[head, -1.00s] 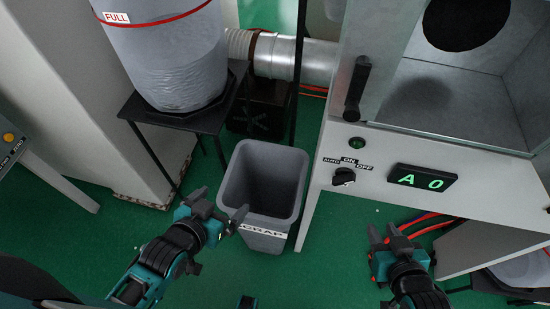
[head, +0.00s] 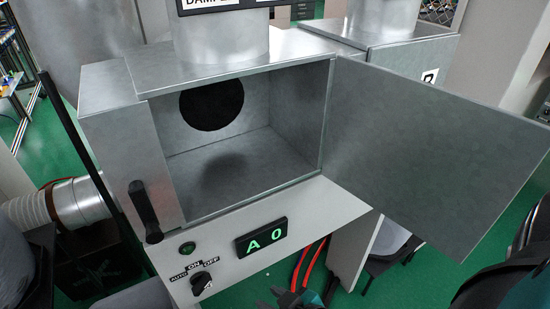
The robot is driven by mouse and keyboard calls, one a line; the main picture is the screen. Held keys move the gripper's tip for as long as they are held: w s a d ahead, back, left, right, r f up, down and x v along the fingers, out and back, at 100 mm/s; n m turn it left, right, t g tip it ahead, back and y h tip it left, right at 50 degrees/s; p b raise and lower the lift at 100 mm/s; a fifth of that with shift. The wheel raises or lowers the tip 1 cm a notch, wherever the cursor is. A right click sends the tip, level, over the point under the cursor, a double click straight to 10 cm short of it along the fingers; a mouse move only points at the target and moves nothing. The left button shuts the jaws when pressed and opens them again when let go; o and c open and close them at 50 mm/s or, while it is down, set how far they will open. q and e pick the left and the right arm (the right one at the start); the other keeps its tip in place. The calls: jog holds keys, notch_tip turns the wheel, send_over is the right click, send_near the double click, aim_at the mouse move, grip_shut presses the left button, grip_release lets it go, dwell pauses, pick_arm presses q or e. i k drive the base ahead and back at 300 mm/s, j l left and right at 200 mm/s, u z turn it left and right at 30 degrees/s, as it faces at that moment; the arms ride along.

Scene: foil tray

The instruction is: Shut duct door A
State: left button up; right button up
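Duct door A (head: 425,150) is a flat grey metal panel. It stands wide open, swung out to the right from the right edge of the duct box (head: 150,140). The box's opening shows a bare inside with a dark round hole (head: 212,104) in the back wall. A black lever handle (head: 145,212) is on the box front, left of the opening. My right gripper (head: 296,297) shows only in part at the bottom edge, below the control panel and apart from the door; its finger opening is unclear. My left gripper is not in view.
Below the opening, a white panel holds a green A 0 display (head: 262,238), a rotary switch (head: 201,283) and a green lamp (head: 187,248). Orange-red hoses (head: 312,265) hang beneath. A second box marked B (head: 430,76) stands behind the door. Green floor shows at right.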

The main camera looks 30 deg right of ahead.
aim_at(443, 165)
jog(key=l+u, duration=0.15)
jog(key=l, duration=0.3)
jog(key=k+l+u, duration=0.15)
jog(key=l, duration=0.3)
jog(key=k+l+u, duration=0.15)
jog(key=l, duration=0.3)
jog(key=k+l+u, duration=0.15)
jog(key=l, duration=0.25)
jog(key=k+l+u, duration=0.15)
jog(key=l, duration=0.25)
jog(key=k+l+u, duration=0.15)
jog(key=l, duration=0.25)
jog(key=k+j+u, duration=0.1)
jog(key=k, duration=0.25)
jog(key=i+j, duration=0.1)
